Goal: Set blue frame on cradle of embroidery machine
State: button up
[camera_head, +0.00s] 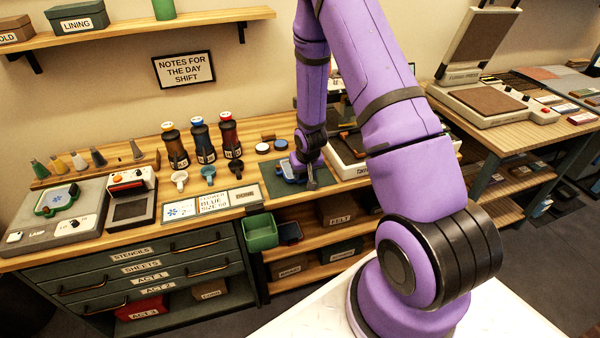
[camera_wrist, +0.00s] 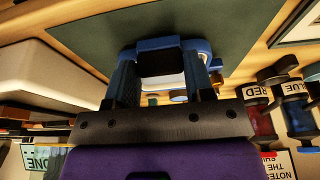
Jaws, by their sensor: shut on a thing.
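My gripper (camera_head: 302,180) is shut on the blue frame (camera_head: 289,173), low at a dark green mat (camera_head: 262,182) on the long bench. In the wrist view the blue frame (camera_wrist: 205,48) lies between my fingers (camera_wrist: 162,85), with a pale inside and the green mat (camera_wrist: 85,20) behind it. I cannot tell whether the frame touches the mat. A white-based machine (camera_head: 343,168) stands just right of the mat, mostly hidden behind my arm; its pale side (camera_wrist: 45,75) shows in the wrist view. I cannot make out a cradle on it.
A green bin (camera_head: 260,232) hangs below. A press (camera_head: 490,105) stands far right.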

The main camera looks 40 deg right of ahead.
jog(key=shift+r, duration=1.95)
